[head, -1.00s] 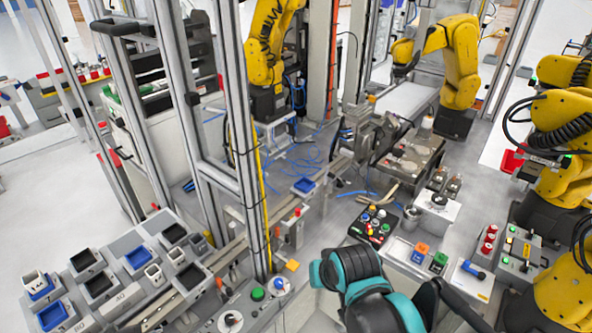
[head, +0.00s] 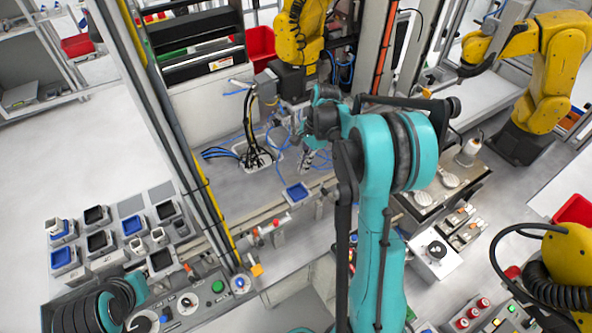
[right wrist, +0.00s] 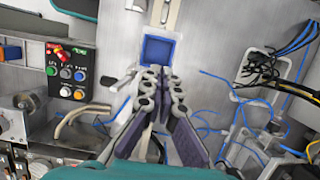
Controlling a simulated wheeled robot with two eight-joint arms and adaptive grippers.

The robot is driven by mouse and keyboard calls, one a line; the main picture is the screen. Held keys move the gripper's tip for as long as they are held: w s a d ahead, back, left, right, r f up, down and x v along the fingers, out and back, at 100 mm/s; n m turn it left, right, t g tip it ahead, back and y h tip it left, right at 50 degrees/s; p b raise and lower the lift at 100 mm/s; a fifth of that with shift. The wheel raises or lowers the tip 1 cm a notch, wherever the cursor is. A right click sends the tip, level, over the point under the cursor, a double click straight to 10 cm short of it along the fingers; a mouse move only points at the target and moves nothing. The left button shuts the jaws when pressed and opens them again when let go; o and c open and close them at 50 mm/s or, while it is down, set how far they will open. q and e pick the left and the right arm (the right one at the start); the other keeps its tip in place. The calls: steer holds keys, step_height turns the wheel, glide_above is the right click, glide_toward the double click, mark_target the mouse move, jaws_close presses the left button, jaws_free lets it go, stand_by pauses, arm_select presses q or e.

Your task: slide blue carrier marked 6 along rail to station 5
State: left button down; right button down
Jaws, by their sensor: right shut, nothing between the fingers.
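A blue square carrier (head: 297,192) sits on the rail (head: 262,213) near the middle of the head view; no number on it is legible. It also shows in the right wrist view (right wrist: 159,51), at the top centre, just past my fingertips. My right gripper (right wrist: 160,73) is shut and empty, its tips close to the carrier's near side; I cannot tell whether they touch it. In the head view my right arm reaches up from the bottom, with the wrist beyond the rail. Part of my left arm shows at the lower left, its gripper out of view. Station numbers are not legible.
A grey rack (head: 112,238) with several black and blue bins stands left of the rail. A yellow-striped post (head: 212,207) rises beside the rail. Loose blue cables (right wrist: 240,115) lie near my right gripper. A black button box (right wrist: 70,72) is on the wrist view's left.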

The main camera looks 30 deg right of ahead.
mark_target(294, 194)
steer(key=x, duration=1)
steer(key=shift+a+r, duration=0.1)
steer(key=shift+a, duration=0.15)
steer(key=a+b, duration=0.1)
steer(key=a, duration=0.3)
steer(key=a+b, duration=0.2)
steer(key=a, duration=0.1)
steer(key=s+a+b, duration=0.1)
steer(key=a, duration=0.3)
steer(key=shift+a, duration=0.7)
steer(key=shift+r, duration=0.1)
